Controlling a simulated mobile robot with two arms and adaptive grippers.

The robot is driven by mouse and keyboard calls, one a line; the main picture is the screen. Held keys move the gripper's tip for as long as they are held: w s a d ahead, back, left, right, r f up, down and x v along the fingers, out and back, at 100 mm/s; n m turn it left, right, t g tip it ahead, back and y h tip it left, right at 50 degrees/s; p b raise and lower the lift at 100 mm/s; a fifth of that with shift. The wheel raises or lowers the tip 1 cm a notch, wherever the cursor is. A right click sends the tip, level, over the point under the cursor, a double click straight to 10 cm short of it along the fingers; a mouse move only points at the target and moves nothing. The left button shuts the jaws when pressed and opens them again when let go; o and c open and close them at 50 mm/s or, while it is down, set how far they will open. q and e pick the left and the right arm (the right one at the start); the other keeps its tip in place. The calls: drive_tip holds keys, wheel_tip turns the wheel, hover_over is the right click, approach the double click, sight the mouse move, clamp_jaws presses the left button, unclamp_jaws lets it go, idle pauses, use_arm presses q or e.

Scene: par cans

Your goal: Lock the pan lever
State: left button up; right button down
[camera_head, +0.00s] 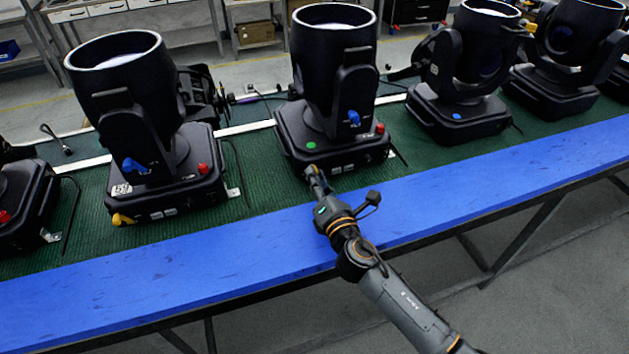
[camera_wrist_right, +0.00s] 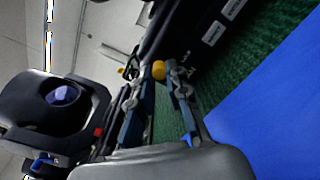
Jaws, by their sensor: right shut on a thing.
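The middle par can (camera_head: 333,80) is a black moving-head light standing upright on its base on the green mat. A blue lever (camera_head: 354,118) and a red knob (camera_head: 380,128) show on it. My right gripper (camera_head: 316,180) reaches the front left lower corner of its base. It is shut on the yellow pan lever (camera_wrist_right: 158,70), which shows between the fingertips (camera_wrist_right: 158,82) in the right wrist view. In the head view the fingers mostly hide this lever. My left gripper is not in view.
Similar lights stand to the left (camera_head: 160,190) and right (camera_head: 455,115) on the green mat (camera_head: 265,205). The left one has a yellow lever (camera_head: 122,219) at its base corner. The blue front edge strip (camera_head: 240,260) of the table is clear. Shelves stand behind.

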drive_tip(key=m, duration=0.1)
drive_tip(key=d+m, duration=0.1)
drive_tip(key=m, duration=0.1)
drive_tip(key=shift+w+m+b, duration=0.15)
drive_tip(key=shift+m+b, duration=0.15)
drive_tip(key=shift+w+d+f+m+b, duration=0.15)
drive_tip(key=shift+d+m, duration=0.1)
drive_tip(key=shift+m, duration=0.75)
drive_tip(key=shift+d+m+b, duration=0.15)
drive_tip(key=shift+d+m, duration=0.05)
drive_tip(key=shift+m, duration=0.8)
drive_tip(key=c, duration=1.3)
unclamp_jaws()
drive_tip(key=shift+s+d, duration=0.1)
drive_tip(key=shift+s, duration=0.1)
drive_tip(key=v, duration=1.1)
drive_tip(key=shift+s+d, duration=0.1)
drive_tip(key=shift+s, duration=0.15)
